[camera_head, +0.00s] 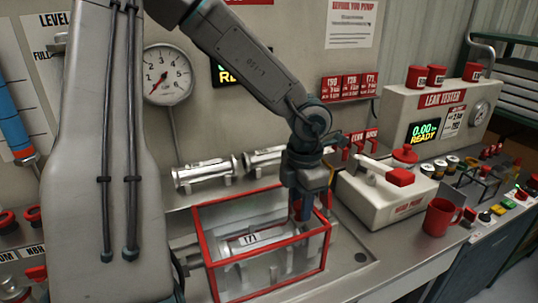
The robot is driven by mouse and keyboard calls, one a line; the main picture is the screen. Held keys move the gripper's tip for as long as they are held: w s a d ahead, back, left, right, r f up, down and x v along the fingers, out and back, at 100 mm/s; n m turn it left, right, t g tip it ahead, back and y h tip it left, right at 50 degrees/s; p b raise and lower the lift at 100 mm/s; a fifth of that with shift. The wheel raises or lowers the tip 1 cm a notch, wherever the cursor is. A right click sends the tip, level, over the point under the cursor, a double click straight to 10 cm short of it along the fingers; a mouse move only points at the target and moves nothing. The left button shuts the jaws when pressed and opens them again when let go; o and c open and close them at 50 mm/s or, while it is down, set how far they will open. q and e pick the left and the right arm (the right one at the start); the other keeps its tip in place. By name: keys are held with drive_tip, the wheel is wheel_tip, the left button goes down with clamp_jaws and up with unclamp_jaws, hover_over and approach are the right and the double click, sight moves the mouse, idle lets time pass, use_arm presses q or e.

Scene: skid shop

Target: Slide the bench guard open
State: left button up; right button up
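The bench guard (266,251) is a clear box with a red frame on the steel bench. A metal cylinder with a white label (250,238) lies inside it. My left gripper (301,212) points down at the guard's right part, overlapping its back right red edge. Its fingertips are small and dark, and I cannot tell whether they touch the guard or how far apart they are. The gripper hides part of the guard's right side. My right gripper is not in view.
A white hand pump (385,205) with a red-tipped lever stands right of the guard, with a red mug (439,217) beyond it. Metal cylinders (205,174) lie behind the guard. The leak tester (430,112) stands at the back right. Bare bench (345,270) shows right of the guard.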

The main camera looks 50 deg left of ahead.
sight(270, 227)
use_arm(q)
drive_tip(key=shift+s+f+b, duration=0.2)
drive_tip(key=shift+s+b, duration=0.15)
drive_tip(key=shift+b, duration=0.25)
drive_tip(key=shift+s+a+r+b, duration=0.1)
drive_tip(key=shift+s+a+b, duration=0.15)
drive_tip(key=shift+s+b, duration=0.35)
drive_tip(key=shift+s+a+r+b, duration=0.1)
drive_tip(key=shift+s+a+b, duration=0.15)
drive_tip(key=shift+s, duration=0.5)
drive_tip(key=shift+s+a+f+b, duration=0.15)
drive_tip(key=shift+s+b, duration=0.5)
drive_tip(key=shift+b, duration=0.05)
drive_tip(key=shift+s+a+b, duration=0.15)
drive_tip(key=shift+s+b, duration=0.15)
drive_tip(key=shift+s, duration=0.25)
drive_tip(key=shift+s+a+b, duration=0.15)
drive_tip(key=shift+s+b, duration=0.15)
drive_tip(key=shift+s, duration=0.2)
